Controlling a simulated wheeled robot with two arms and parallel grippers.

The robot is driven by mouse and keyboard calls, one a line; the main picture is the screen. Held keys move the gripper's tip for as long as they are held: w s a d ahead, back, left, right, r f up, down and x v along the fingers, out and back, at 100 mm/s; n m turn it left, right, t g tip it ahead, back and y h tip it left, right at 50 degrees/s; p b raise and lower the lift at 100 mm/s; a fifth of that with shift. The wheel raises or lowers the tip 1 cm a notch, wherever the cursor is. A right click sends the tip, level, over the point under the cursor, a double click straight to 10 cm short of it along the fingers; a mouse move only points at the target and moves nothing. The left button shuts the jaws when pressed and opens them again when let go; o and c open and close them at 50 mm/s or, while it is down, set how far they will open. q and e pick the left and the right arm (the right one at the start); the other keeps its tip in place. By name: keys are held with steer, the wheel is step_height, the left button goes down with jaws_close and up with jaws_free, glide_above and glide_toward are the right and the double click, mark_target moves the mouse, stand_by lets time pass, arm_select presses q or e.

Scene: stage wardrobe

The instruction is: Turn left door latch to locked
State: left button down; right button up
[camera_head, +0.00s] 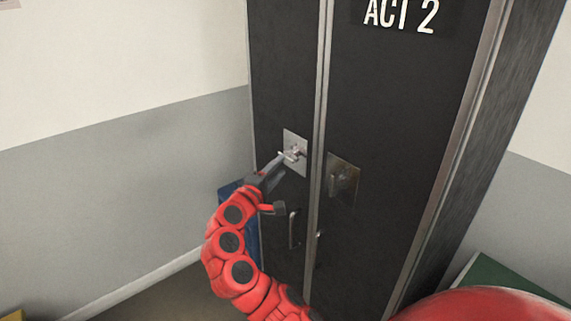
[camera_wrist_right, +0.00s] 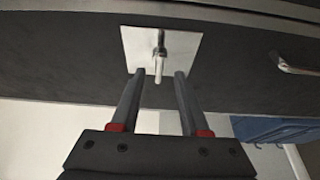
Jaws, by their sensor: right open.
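The left door latch (camera_head: 294,153) is a small metal turn handle on a square silver plate, on the black left door (camera_head: 284,90) of the wardrobe. In the right wrist view the latch (camera_wrist_right: 159,54) points from its plate (camera_wrist_right: 132,46) toward my gripper. My right gripper (camera_head: 277,163) is at the latch. In the right wrist view its two fingers (camera_wrist_right: 160,75) are open, one on each side of the latch's tip; I cannot tell whether they touch it. My left gripper does not show.
The right door (camera_head: 400,110), marked ACT 2, has its own latch plate (camera_head: 342,180). A door handle (camera_head: 293,229) sits below the left latch, close to my arm. A blue thing (camera_head: 229,189) stands beside the wardrobe, a green one (camera_head: 505,278) at lower right.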

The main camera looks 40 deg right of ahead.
steer(key=b+v, duration=0.1)
steer(key=v, duration=1.1)
steer(key=shift+a, duration=0.15)
